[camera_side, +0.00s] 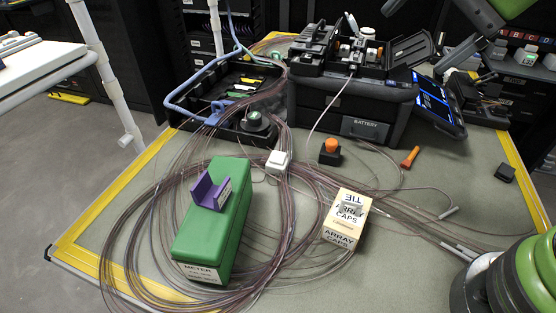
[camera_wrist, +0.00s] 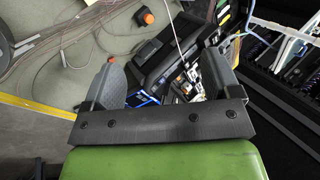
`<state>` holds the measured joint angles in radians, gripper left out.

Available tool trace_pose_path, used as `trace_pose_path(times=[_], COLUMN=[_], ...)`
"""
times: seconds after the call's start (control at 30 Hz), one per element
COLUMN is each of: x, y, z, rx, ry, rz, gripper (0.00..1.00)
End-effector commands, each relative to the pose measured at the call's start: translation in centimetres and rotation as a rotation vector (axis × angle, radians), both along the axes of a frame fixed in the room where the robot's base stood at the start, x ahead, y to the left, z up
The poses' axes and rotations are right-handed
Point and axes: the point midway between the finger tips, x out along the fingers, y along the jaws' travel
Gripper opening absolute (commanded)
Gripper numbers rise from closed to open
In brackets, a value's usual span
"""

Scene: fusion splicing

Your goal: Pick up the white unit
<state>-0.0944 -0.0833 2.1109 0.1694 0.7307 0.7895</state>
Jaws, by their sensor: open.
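A small white unit (camera_side: 278,162) sits on the table among coiled clear-purple tubing, left of an orange-topped black knob (camera_side: 330,150). I cannot make out the white unit for sure in the wrist view. My gripper (camera_wrist: 160,80) shows two grey fingers spread wide apart with nothing held between them. In the side view part of my gripper (camera_side: 468,45) shows at the top right, high above the back of the table and well away from the white unit.
A green meter box (camera_side: 212,235) with a purple cradle (camera_side: 210,190) stands front left. A labelled caps box (camera_side: 347,215) is right of it. The black splicer (camera_side: 350,100) and an open black tray (camera_side: 225,105) fill the back. An orange tool (camera_side: 409,157) lies on the right.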

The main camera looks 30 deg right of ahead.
Motion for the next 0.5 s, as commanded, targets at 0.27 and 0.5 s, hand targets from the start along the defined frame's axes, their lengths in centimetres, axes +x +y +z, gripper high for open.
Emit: trace_pose_path(times=[0.27,0.5], x=[8.7,12.3], y=[3.7,6.3], z=[-8.3,-16.9], rx=[0.265,0.408], ry=[0.272,0.448], rz=[-0.499,-0.895], gripper=[0.83,0.83])
